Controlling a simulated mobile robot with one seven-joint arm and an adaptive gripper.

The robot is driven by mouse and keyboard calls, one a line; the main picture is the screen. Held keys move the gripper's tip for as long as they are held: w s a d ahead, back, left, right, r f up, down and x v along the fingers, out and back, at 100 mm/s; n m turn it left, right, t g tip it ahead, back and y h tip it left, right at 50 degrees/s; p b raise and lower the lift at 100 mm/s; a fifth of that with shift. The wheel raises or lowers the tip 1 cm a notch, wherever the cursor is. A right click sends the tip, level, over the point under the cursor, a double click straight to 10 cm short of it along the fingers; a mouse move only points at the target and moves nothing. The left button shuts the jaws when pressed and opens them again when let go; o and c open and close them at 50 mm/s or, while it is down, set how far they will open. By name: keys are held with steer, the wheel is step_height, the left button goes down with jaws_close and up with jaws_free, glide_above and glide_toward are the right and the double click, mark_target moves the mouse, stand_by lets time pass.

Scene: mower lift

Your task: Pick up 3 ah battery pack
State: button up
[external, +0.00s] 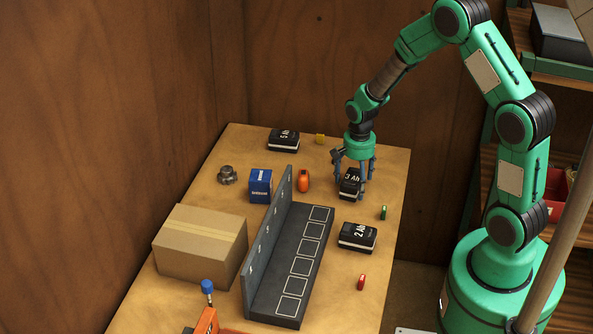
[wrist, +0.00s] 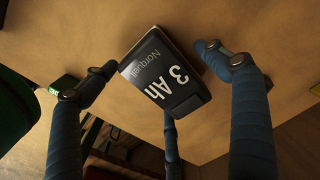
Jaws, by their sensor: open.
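The 3 Ah battery pack (external: 349,183) is a black block with white "3 Ah" lettering, lying on the wooden table towards its right side. In the wrist view the pack (wrist: 160,75) sits between my fingers, label facing the camera. My gripper (external: 354,172) is directly above and around the pack, pointing down. In the wrist view its blue fingers (wrist: 160,80) are spread, one at the left, one at the right and one below. Gaps show between the pack and the left and right fingers. I cannot tell whether the lower finger touches it.
A 2 Ah pack (external: 358,237) lies nearer the front, and a 5 Ah pack (external: 284,140) at the back. A dark slotted rack (external: 262,300), blue box (external: 260,186), orange item (external: 303,181) and cardboard box (external: 200,245) are to the left. A green item (external: 383,212) is close by.

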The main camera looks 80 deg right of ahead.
mark_target(356, 178)
stand_by(0.4)
steer(key=c, duration=1.7)
steer(key=shift+r, duration=0.1)
steer(key=shift+r+p, duration=0.8)
steer(key=shift+r, duration=4.15)
